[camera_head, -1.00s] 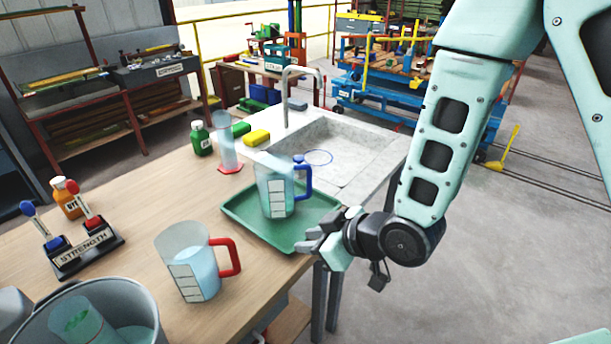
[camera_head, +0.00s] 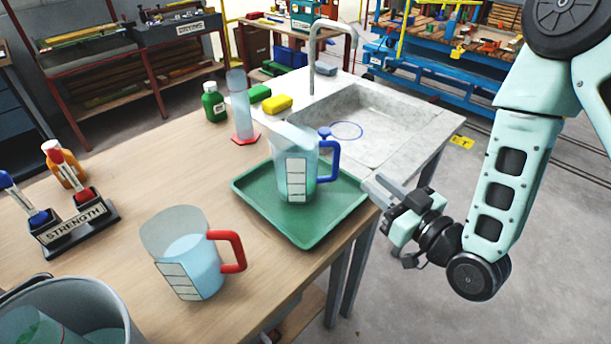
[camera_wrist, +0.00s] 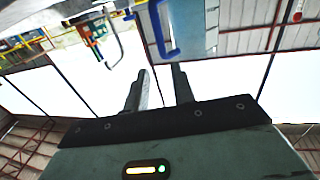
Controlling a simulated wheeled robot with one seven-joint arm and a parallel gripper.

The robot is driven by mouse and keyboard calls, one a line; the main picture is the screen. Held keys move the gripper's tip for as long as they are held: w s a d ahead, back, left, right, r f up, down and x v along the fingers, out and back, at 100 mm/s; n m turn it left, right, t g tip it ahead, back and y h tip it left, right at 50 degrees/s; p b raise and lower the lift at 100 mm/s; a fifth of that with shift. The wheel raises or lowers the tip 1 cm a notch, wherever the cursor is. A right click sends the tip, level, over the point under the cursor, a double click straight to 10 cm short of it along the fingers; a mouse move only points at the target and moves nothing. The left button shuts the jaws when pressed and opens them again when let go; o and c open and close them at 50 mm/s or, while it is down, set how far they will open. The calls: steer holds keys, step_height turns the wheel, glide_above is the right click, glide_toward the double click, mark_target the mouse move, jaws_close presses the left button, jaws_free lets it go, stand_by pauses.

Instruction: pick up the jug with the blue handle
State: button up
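The jug with the blue handle (camera_head: 297,168) stands upright on a green tray (camera_head: 262,211). It is clear, with a white scale label and some liquid inside, and its handle points right. In the wrist view its blue handle (camera_wrist: 172,38) shows at the top, beyond the fingers. My gripper (camera_head: 376,190) is to the right of the jug, near the tray's right corner, apart from the handle. In the wrist view the two fingers of my gripper (camera_wrist: 162,80) stand apart with nothing between them.
A jug with a red handle (camera_head: 187,262) stands nearer on the table (camera_head: 150,165). A sink (camera_head: 372,115) with a tall tap (camera_head: 313,65) lies behind the tray. A cylinder (camera_head: 239,100), green bottle (camera_head: 214,103), yellow sponge (camera_head: 278,103), lever stand (camera_head: 75,222) and bucket (camera_head: 110,308) are also on the table.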

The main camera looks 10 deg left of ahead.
mark_target(307, 166)
steer(key=p+x, duration=0.2)
steer(key=x, duration=1.2)
steer(key=shift+a+r, duration=0.2)
steer(key=shift+w, duration=0.1)
jaws_close()
